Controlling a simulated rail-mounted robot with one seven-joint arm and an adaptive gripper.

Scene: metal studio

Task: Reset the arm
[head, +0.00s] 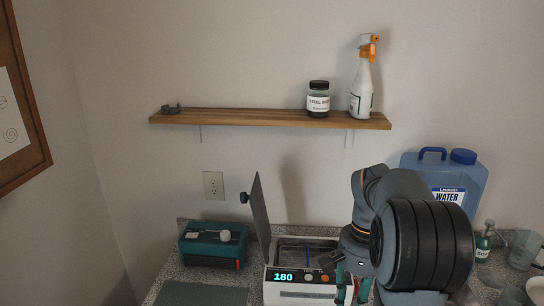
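My gripper (352,294) is at the lower right of the head view, pointing down in front of the right part of a white heated bath.
The white bath (284,291) reads 180, its lid (261,222) standing open. A teal device (212,246) is left of it. A blue water jug (471,182), green bottle (483,241) and glassware are right. The wall shelf (250,117) holds a jar (318,100) and spray bottle (361,92).

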